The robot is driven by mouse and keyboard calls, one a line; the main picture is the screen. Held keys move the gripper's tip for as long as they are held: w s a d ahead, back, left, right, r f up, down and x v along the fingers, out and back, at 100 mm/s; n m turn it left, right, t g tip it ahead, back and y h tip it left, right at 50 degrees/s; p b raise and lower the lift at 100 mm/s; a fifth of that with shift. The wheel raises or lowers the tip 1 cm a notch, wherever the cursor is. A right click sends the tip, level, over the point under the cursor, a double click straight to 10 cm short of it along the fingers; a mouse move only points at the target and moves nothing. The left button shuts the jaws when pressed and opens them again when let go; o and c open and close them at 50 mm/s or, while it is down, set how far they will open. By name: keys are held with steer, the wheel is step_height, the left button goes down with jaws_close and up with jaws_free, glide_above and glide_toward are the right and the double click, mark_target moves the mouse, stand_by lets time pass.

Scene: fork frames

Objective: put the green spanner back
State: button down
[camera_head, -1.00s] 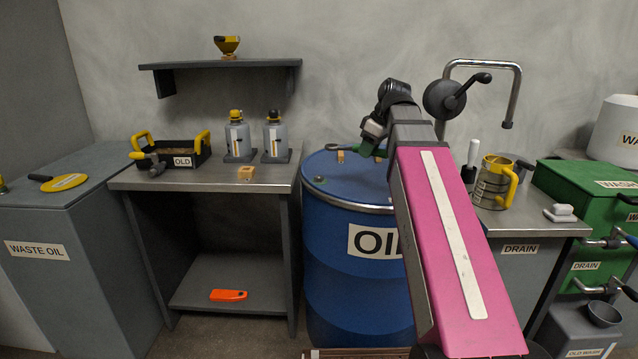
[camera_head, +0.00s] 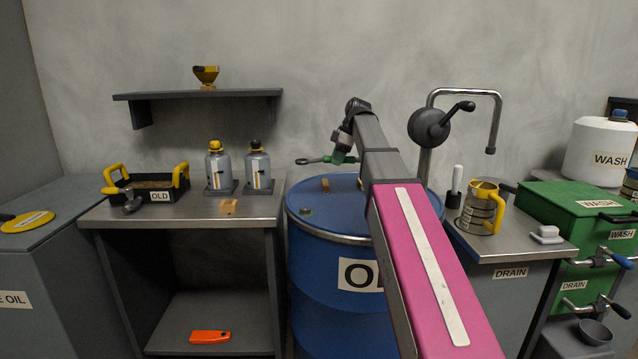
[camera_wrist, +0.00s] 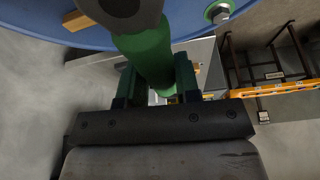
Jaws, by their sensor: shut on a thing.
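The green spanner (camera_head: 318,160) has a green handle and a dark ring end. My gripper (camera_head: 343,152) is shut on its green handle and holds it above the back of the blue oil drum (camera_head: 330,265), with the ring end pointing left. In the wrist view the green handle (camera_wrist: 147,55) runs between the two fingers of my gripper (camera_wrist: 155,82), and part of the dark head (camera_wrist: 122,8) shows at the top edge. Two small wooden blocks sit on the drum lid; one (camera_head: 325,184) is just below the spanner. My arm hides part of the lid.
Left of the drum is a bench (camera_head: 265,208) with a black OLD tray (camera_head: 160,196), two grey bottles and a wooden block (camera_head: 229,207). A crank pump (camera_head: 429,128) rises behind my arm. A yellow-handled jug (camera_head: 480,207) stands on the drain bench at right.

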steer(key=shift+n, duration=0.6)
steer(key=w, duration=0.4)
steer(key=shift+a, duration=0.3)
steer(key=w+d+f, duration=0.2)
steer(key=w, duration=0.1)
steer(key=w+d+f, duration=0.2)
steer(key=w+d, duration=0.1)
steer(key=w+d+f, duration=0.2)
steer(key=shift+w+d+f, duration=0.15)
steer(key=shift+w+f, duration=0.25)
steer(key=shift+w+d+f, duration=0.1)
steer(key=shift+f, duration=2.2)
steer(key=c, duration=0.8)
jaws_free()
